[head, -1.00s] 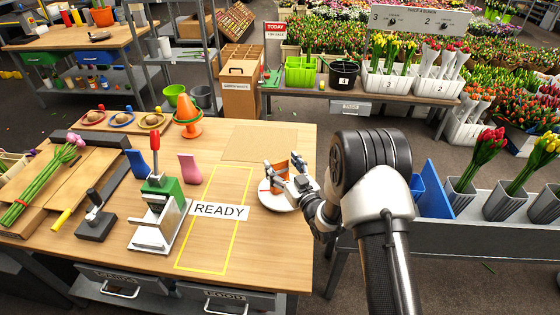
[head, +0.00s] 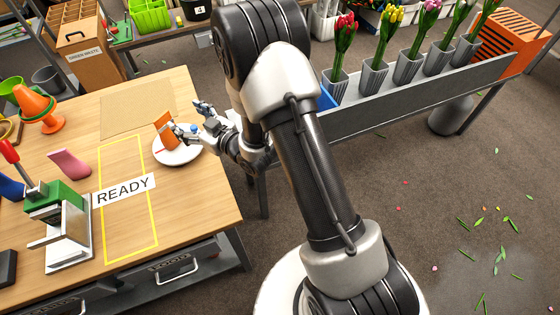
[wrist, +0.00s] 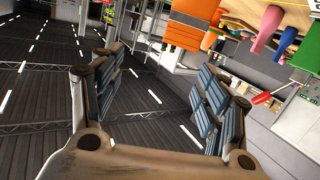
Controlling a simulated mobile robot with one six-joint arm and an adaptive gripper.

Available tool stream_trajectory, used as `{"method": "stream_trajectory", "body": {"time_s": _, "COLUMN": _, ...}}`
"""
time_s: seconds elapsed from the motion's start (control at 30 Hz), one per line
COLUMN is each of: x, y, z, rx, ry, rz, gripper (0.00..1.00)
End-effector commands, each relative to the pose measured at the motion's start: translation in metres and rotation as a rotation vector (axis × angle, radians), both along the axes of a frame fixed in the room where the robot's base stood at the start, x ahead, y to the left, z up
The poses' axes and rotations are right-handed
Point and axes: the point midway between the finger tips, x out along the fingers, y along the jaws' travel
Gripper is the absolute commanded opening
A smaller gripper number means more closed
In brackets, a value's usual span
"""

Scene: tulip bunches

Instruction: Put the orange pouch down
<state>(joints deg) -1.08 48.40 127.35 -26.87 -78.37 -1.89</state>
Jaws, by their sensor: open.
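The orange pouch (head: 162,126) stands upright, leaning slightly, on the round white plate (head: 178,156) near the right side of the wooden table. My gripper (head: 184,117) is open just to the right of the pouch, one finger behind and one in front. A sliver of space seems to lie between the fingers and the pouch, though contact is hard to judge. In the wrist view the open gripper (wrist: 165,105) has nothing between its blue pads.
The yellow READY outline (head: 148,200) is left of the plate. A brown mat (head: 135,108) lies behind it. A pink boot-shaped item (head: 68,164), a green press (head: 62,196) and an orange cone (head: 38,105) stand farther left. Grey tulip vases (head: 373,78) line a bench at right.

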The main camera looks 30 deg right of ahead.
Motion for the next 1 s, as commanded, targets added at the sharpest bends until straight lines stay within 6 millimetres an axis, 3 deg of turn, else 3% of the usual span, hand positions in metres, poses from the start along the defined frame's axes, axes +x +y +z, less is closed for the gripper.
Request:
{"method": "stream_trajectory", "body": {"time_s": 0.03, "x": 0.006, "y": -0.008, "z": 0.022, "rx": -0.041, "ry": 0.018, "rz": -0.028, "gripper": 0.68}}
{"method": "stream_trajectory", "body": {"time_s": 0.17, "x": 0.005, "y": -0.036, "z": 0.059, "rx": -0.146, "ry": 0.130, "rz": -0.120, "gripper": 0.68}}
{"method": "stream_trajectory", "body": {"time_s": 0.37, "x": -0.036, "y": -0.082, "z": 0.112, "rx": -0.242, "ry": 0.325, "rz": -0.272, "gripper": 0.68}}
{"method": "stream_trajectory", "body": {"time_s": 0.57, "x": -0.119, "y": -0.118, "z": 0.151, "rx": -0.266, "ry": 0.541, "rz": -0.403, "gripper": 0.68}}
{"method": "stream_trajectory", "body": {"time_s": 0.7, "x": -0.196, "y": -0.129, "z": 0.168, "rx": -0.250, "ry": 0.700, "rz": -0.463, "gripper": 0.68}}
{"method": "stream_trajectory", "body": {"time_s": 0.9, "x": -0.300, "y": -0.128, "z": 0.173, "rx": -0.210, "ry": 0.902, "rz": -0.491, "gripper": 0.68}}
{"method": "stream_trajectory", "body": {"time_s": 1.0, "x": -0.334, "y": -0.124, "z": 0.171, "rx": -0.199, "ry": 0.968, "rz": -0.489, "gripper": 0.68}}
